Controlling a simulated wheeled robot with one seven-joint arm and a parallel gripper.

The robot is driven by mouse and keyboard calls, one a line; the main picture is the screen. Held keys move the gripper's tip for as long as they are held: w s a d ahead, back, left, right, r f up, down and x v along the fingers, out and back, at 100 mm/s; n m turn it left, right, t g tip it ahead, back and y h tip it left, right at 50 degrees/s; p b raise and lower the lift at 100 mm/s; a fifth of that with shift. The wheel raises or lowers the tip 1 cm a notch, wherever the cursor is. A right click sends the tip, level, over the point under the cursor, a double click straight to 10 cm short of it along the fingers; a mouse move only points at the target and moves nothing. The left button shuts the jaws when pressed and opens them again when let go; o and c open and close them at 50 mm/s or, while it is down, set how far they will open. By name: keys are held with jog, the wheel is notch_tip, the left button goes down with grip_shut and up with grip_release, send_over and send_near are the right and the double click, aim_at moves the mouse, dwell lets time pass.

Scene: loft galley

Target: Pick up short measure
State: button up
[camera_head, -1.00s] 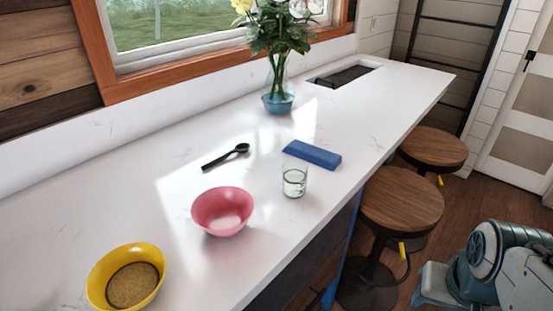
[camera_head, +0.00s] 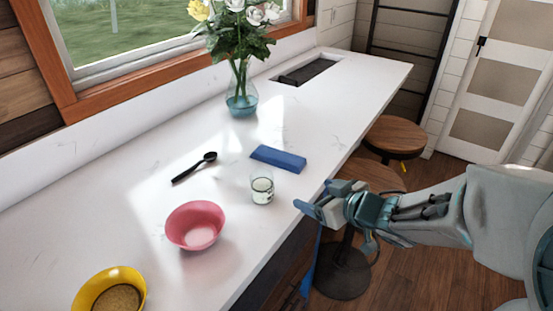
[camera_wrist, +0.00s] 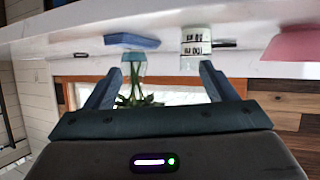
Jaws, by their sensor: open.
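The short measure appears to be a small clear glass (camera_head: 262,188) with dark markings and pale contents, upright on the white counter near its front edge. It shows upside down in the wrist view (camera_wrist: 196,42), beyond the finger on the right. My gripper (camera_head: 318,196) is to the right of the glass, by the counter's front edge, and apart from it. In the wrist view my gripper (camera_wrist: 160,70) has its two fingers spread with nothing held between them.
A blue block (camera_head: 278,157) lies just behind the glass. A pink bowl (camera_head: 195,225), a black spoon (camera_head: 194,167) and a yellow bowl (camera_head: 82,292) are to its left. A flower vase (camera_head: 241,100) stands farther back. Wooden stools (camera_head: 396,136) stand along the counter's front.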

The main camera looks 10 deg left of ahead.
aim_at(271, 191)
jog(key=a, duration=0.3)
jog(key=a+f+g+y, duration=0.1)
jog(key=a, duration=0.2)
jog(key=a+f+n+g+y+b, duration=0.1)
jog(key=a, duration=0.2)
jog(key=shift+w+f, duration=0.25)
jog(key=shift+w, duration=0.1)
jog(key=shift+x, duration=3.2)
jog(key=shift+w+d, duration=0.1)
jog(key=c, duration=1.1)
jog(key=shift+r, duration=0.2)
jog(key=shift+c, duration=0.2)
